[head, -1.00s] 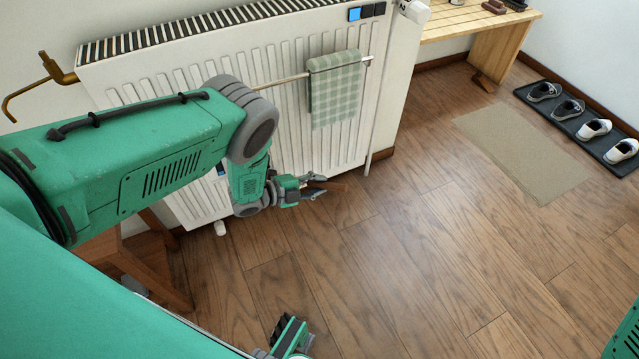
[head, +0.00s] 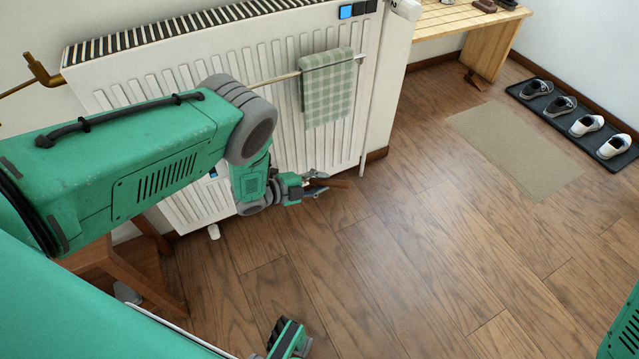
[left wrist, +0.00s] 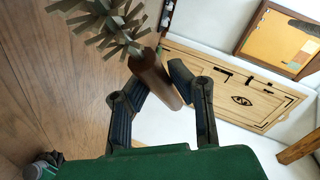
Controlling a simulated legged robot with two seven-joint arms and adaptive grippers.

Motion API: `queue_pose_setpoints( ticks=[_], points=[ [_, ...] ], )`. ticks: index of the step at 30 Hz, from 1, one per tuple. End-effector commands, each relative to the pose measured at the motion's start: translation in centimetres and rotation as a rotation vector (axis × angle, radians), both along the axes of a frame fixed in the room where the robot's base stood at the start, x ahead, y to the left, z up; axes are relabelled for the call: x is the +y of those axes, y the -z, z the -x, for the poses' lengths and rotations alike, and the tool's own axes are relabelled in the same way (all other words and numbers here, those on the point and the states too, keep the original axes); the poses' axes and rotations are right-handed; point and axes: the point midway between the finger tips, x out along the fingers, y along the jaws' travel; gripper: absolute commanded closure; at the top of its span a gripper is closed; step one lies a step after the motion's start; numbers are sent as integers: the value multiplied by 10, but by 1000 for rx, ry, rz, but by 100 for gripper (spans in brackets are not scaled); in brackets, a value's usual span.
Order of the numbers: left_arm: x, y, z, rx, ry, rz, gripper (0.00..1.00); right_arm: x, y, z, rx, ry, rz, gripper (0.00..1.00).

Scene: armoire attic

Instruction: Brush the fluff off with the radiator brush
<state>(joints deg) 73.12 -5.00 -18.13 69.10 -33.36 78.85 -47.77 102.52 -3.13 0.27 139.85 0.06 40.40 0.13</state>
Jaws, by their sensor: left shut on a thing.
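My left gripper (head: 318,184) is low in front of the white radiator (head: 225,75), near its lower right part in the head view. It is shut on the brown handle of the radiator brush (head: 339,183). In the left wrist view the brush handle (left wrist: 154,76) lies between the two dark fingers (left wrist: 160,88), and its grey-green bristles (left wrist: 102,25) point to the upper left. In the head view the bristles are too small to make out. I see no fluff clearly in either view.
A checked towel (head: 327,88) hangs on a rail at the radiator's front. A brass pipe (head: 40,72) is at its left end. A wooden bench (head: 470,25), a beige mat (head: 515,150) and a shoe tray (head: 610,150) are to the right. The middle wooden floor (head: 400,260) is clear.

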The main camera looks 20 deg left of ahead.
Motion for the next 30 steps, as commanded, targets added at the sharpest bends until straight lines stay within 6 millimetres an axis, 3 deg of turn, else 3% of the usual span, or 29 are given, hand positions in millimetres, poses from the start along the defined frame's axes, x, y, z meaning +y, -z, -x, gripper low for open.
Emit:
queue_pose_setpoints(
  ticks=[30],
  points=[
    [-19,1,-25,-4,1,-1,100,0,17,0,0,0,0,60]
  ],
)
